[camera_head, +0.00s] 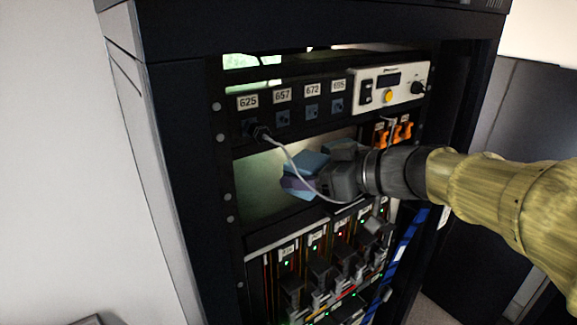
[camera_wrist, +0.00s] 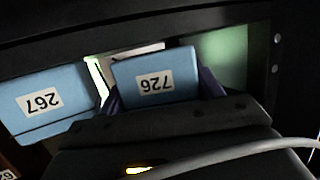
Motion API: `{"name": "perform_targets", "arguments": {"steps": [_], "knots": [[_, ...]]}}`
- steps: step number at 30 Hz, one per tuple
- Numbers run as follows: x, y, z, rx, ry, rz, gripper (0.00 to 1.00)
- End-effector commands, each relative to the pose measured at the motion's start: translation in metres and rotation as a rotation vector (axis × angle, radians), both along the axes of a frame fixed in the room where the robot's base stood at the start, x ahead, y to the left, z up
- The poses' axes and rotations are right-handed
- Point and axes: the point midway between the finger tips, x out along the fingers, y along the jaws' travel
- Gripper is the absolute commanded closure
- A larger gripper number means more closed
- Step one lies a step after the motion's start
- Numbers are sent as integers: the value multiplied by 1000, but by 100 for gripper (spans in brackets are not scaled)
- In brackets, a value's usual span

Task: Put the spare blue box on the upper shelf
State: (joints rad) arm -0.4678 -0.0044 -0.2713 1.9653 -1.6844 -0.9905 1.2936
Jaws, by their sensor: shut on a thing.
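My gripper (camera_head: 308,181) reaches from the right into an open bay (camera_head: 257,185) of the dark rack. Its purple fingers (camera_wrist: 158,92) are shut on a blue box (camera_head: 305,162) with a white label that seems to read 726, upside down in the wrist view (camera_wrist: 155,75). A second blue box (camera_wrist: 45,102), with an upside-down label that seems to read 267, stands to the left in the wrist view. In the head view a blue box (camera_head: 338,147) shows behind my gripper, partly hidden. Whether the held box touches the bay floor is hidden.
A panel (camera_head: 297,104) with numbered sockets runs above the bay; a grey cable (camera_head: 290,158) hangs from it across the bay front, close to my gripper. A white control unit (camera_head: 390,87) sits upper right. Modules with green lights (camera_head: 320,265) fill the space below. The bay's left part is empty.

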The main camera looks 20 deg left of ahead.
Motion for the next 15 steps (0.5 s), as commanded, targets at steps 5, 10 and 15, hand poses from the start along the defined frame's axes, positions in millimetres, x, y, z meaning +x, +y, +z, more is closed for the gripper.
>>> {"name": "perform_targets", "arguments": {"steps": [5,10,15], "knots": [[1,12,2,0,1,9,62],[9,38,3,0,2,9,62],[10,39,-4,0,1,4,62]]}}
